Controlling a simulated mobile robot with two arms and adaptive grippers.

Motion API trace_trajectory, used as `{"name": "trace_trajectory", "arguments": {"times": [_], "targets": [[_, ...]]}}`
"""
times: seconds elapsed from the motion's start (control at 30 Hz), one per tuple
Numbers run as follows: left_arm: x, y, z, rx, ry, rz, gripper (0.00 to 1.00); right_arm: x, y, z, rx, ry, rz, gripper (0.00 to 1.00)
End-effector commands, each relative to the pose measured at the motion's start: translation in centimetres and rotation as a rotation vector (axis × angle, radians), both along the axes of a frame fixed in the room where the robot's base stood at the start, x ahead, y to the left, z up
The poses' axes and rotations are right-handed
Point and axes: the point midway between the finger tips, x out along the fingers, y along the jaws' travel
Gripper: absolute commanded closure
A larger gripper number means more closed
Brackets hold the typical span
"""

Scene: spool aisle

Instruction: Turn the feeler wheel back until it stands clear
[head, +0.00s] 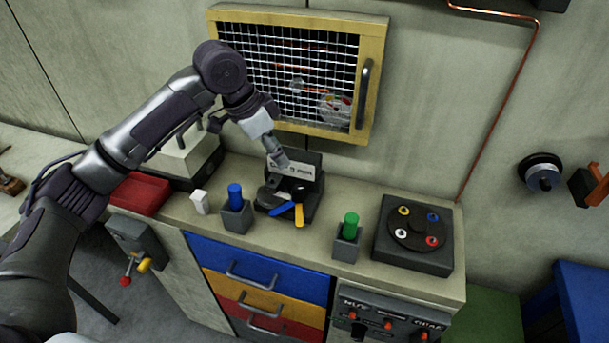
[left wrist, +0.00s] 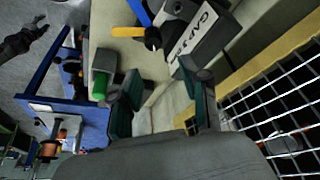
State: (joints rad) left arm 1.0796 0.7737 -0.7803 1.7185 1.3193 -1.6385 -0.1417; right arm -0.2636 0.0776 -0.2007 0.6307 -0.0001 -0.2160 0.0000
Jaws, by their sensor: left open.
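A dark gauge stand (head: 303,197) with a pale label plate sits at the middle of the counter. Blue and yellow levers (head: 299,215) stick out at its front. I cannot make out the feeler wheel for sure; a small dark round part (left wrist: 152,40) shows by the lever root in the left wrist view. My left gripper (head: 277,160) is just above and beside the label plate. Its fingers (left wrist: 160,105) stand apart with nothing between them. A dark arm-like shape (left wrist: 20,40) in the left wrist view appears to be my right arm; its fingers are too small to judge.
A blue peg in a holder (head: 236,218) stands left of the stand, a green peg in a holder (head: 347,240) to the right. A turntable block (head: 414,238) sits at the counter's right end. A mesh-fronted cabinet (head: 372,55) hangs behind. Drawers (head: 260,268) are below.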

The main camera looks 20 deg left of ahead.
Motion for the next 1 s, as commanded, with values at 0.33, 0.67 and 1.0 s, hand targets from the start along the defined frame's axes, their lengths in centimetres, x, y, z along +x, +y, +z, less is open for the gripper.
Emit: {"name": "trace_trajectory", "arguments": {"times": [0.33, 0.67, 1.0], "targets": [[1.3, -1.9, -5.7, 0.0, 0.006, -0.001, 0.55, -6.5, -0.3, 1.2, -0.007, 0.094, -0.001, 0.55], [2.7, -3.7, -11.1, 0.0, 0.003, 0.0, 0.55, -2.1, -0.2, 2.5, -0.003, 0.027, 0.0, 0.55], [3.0, -4.0, -12.5, 0.002, -0.001, -0.001, 0.55, -3.5, -0.4, 2.6, -0.006, 0.049, 0.0, 0.55]]}}
